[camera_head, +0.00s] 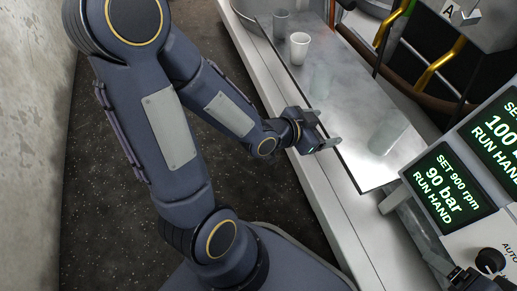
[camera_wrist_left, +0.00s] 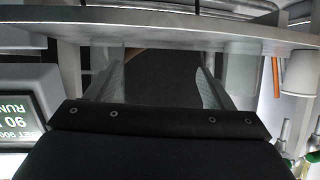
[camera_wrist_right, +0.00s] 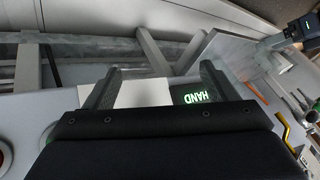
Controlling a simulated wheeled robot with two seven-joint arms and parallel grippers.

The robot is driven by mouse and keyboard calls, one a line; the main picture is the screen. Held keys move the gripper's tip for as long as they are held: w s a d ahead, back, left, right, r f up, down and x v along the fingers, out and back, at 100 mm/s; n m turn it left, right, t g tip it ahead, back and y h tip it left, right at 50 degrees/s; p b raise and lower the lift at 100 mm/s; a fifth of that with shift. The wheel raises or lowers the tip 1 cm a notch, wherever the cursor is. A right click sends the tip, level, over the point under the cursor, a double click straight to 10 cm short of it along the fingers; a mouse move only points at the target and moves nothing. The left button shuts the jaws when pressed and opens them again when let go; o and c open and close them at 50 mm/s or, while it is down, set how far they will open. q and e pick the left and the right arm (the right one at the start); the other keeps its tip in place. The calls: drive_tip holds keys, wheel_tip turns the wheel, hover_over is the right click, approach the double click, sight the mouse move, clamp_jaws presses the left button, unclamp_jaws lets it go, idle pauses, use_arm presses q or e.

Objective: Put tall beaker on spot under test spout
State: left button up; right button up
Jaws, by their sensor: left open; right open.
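A translucent, beaker-like shape (camera_head: 388,136) shows faintly on the near part of the shiny metal table (camera_head: 345,150). A smaller translucent shape (camera_head: 320,78) shows farther back; whether these are glass vessels or reflections is hard to tell. A white cup (camera_head: 299,49) and a grey cup (camera_head: 281,24) stand near the far end. My left gripper (camera_head: 328,143) is open and empty at the table's left edge. Its fingers (camera_wrist_left: 160,85) show apart in the left wrist view. My right gripper (camera_wrist_right: 155,85) is open and empty near the control panel. I cannot make out the test spout or its spot.
A control panel with green-lit displays (camera_head: 447,190) and a black knob (camera_head: 490,260) stands at the right. Yellow and orange pipes (camera_head: 441,66) and a box marked A (camera_head: 465,14) are at the back right. Dark floor (camera_head: 110,190) is free at the left.

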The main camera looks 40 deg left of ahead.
use_arm(q)
drive_tip(key=s+a+r+n+g+y, duration=0.2)
drive_tip(key=s+a+r+n, duration=0.1)
drive_tip(key=s+a, duration=0.15)
drive_tip(key=s+r+n+g, duration=0.1)
drive_tip(key=s+n+g, duration=0.1)
drive_tip(key=s, duration=0.5)
drive_tip(key=s+a+r+n+g, duration=0.1)
drive_tip(key=s+r+n+g, duration=0.1)
drive_tip(key=s, duration=0.5)
drive_tip(key=shift+s+a+r+h, duration=0.2)
drive_tip(key=shift+a+h, duration=0.1)
drive_tip(key=shift+r, duration=0.1)
